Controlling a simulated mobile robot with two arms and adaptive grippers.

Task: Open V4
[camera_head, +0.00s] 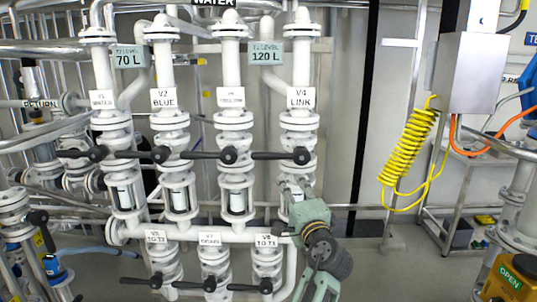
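V4 is the valve on the rightmost white vertical pipe, under the white label "V4 LINK" (300,98). Its black lever (275,156) lies level, pointing left from its round pivot, across the pipe.
V1 to V3 have similar level levers to the left, such as V3's (205,156). A yellow coiled hose (408,145) hangs at right. Floor between the pipes and that hose looks clear.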

